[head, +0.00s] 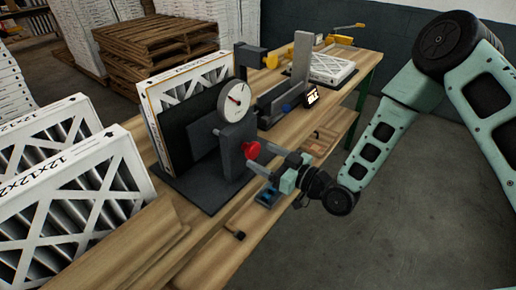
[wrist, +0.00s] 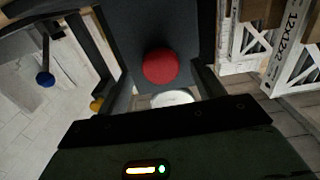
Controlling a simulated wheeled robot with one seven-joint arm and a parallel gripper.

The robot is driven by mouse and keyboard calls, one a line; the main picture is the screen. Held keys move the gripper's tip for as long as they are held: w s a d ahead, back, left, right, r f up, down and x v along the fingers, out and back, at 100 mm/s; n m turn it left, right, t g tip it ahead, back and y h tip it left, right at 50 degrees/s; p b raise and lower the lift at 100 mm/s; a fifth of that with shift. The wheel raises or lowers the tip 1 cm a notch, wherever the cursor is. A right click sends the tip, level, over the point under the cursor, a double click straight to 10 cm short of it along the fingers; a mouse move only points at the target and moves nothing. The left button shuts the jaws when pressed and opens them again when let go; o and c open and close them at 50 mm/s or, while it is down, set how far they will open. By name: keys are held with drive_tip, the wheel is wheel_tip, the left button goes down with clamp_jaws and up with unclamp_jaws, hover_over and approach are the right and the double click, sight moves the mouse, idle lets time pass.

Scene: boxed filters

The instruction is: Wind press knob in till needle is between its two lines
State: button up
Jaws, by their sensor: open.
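The press (head: 236,150) is a dark grey stand on a flat base on the workbench, with a boxed filter (head: 190,85) upright behind its plate. Its round white gauge (head: 235,102) faces my head camera. A red mark shows on the dial, but the needle and the two lines are too small to read. The red press knob (head: 251,150) is on the press's near side and also shows in the wrist view (wrist: 160,67). My gripper (head: 258,157) is open, with its fingers pointing at the knob. I cannot tell whether they touch it.
White boxed filters (head: 75,210) stand at the left. A grey fixture with a small lit display (head: 312,96) and a flat filter (head: 332,68) are farther along the bench. A blue item (head: 267,196) lies below my gripper. Wooden pallets (head: 150,45) are behind. The floor at right is clear.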

drive_tip(key=shift+x, duration=1.4)
drive_tip(key=shift+c, duration=0.3)
drive_tip(key=c, duration=0.9)
drive_tip(key=shift+f+m+b, duration=0.35)
drive_tip(key=shift+m+b, duration=0.65)
drive_tip(key=shift+b, duration=0.15)
drive_tip(key=shift+r+m+b, duration=0.15)
drive_tip(key=shift+m+b, duration=0.55)
drive_tip(key=shift+m, duration=0.4)
drive_tip(key=shift+r+m, duration=0.15)
drive_tip(key=shift+m, duration=0.25)
drive_tip(key=o, duration=1)
drive_tip(key=shift+c, duration=0.2)
